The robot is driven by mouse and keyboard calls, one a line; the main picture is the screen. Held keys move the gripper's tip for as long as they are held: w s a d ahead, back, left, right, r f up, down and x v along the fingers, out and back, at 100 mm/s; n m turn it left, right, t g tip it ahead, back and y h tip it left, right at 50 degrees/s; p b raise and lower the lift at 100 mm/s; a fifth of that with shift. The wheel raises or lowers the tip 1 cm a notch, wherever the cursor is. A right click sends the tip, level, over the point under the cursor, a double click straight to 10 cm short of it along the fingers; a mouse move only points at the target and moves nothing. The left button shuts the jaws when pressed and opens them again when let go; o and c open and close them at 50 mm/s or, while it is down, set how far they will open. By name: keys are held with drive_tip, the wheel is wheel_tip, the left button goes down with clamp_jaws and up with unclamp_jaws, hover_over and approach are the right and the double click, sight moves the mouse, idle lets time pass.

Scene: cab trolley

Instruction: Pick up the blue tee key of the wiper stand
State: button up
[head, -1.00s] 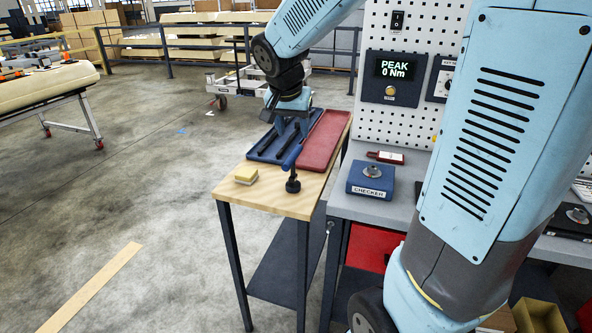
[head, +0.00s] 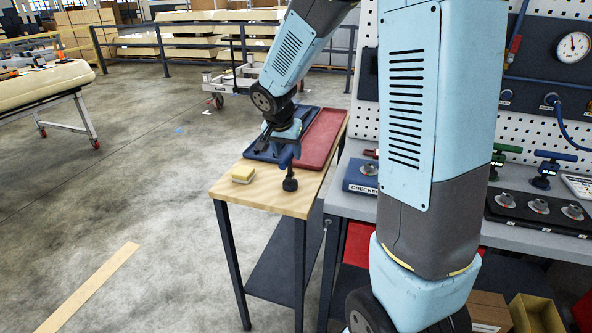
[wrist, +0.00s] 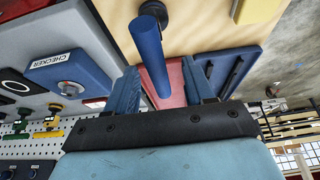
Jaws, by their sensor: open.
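A blue tee key (head: 285,158) stands near the front right corner of a small wooden table, its black round foot on the wood. In the wrist view its blue bar (wrist: 149,45) points in between my fingers, with the black foot behind its far end. My gripper (wrist: 161,72) is open, one finger on each side of the bar, with gaps visible. In the head view my gripper (head: 283,146) is over the key and partly hides it. A second blue tee key (head: 552,162) stands on the grey bench at right, beside a green one. No label tells which belongs to the wiper stand.
A blue tray (head: 254,154) and a red tray (head: 325,135) lie behind the key. The checker box (head: 357,180) stands on the grey bench close by at right.

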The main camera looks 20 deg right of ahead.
sight(291, 161)
drive_tip(key=shift+x, duration=2.65)
drive_tip(key=shift+s+d, duration=0.15)
clamp_jaws()
